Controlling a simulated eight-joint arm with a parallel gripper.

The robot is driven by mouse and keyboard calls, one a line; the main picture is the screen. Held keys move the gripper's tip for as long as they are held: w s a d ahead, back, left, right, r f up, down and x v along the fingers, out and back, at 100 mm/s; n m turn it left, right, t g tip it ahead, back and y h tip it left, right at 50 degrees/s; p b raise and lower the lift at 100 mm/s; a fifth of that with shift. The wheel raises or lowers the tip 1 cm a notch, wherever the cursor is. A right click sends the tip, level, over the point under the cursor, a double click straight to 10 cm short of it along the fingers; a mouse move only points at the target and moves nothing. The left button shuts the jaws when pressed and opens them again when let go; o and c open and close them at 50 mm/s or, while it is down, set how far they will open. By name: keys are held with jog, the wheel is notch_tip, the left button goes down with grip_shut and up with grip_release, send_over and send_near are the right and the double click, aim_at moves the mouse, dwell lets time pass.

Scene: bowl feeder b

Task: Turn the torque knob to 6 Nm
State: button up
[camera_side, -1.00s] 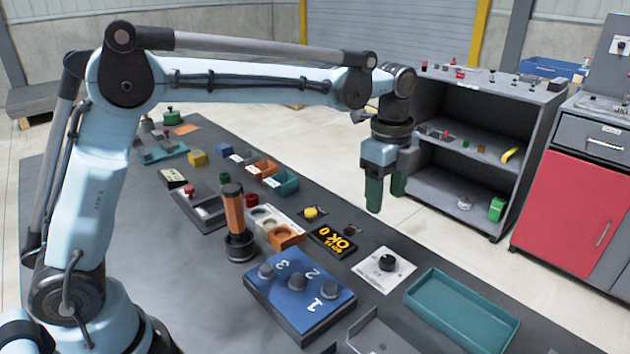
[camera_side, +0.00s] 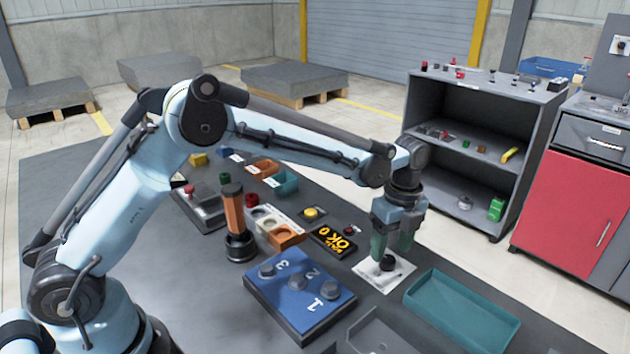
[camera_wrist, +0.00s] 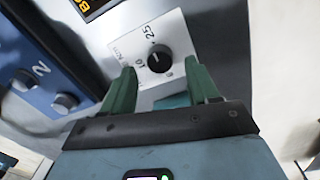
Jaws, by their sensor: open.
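The torque knob (camera_side: 387,263) is a small black dial on a white plate (camera_side: 402,282) on the table. In the wrist view the knob (camera_wrist: 159,58) shows a light pointer line, and the plate (camera_wrist: 133,48) carries printed marks, among them "25", "10" and "Nm". My gripper (camera_side: 393,252) has two green fingers pointing down over the plate, just above and around the knob's near side. In the wrist view my gripper (camera_wrist: 160,85) is open, with one finger on each side below the knob. I cannot tell whether either finger touches it.
A blue block with numbered knobs (camera_side: 330,312) stands to the left. A teal tray (camera_side: 462,332) lies close on the right. A grey shelf unit (camera_side: 420,105) stands beyond the table.

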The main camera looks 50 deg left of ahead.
aim_at(388, 263)
jog(key=shift+f, duration=1.35)
jog(key=c, duration=1)
jog(key=shift+c, duration=0.2)
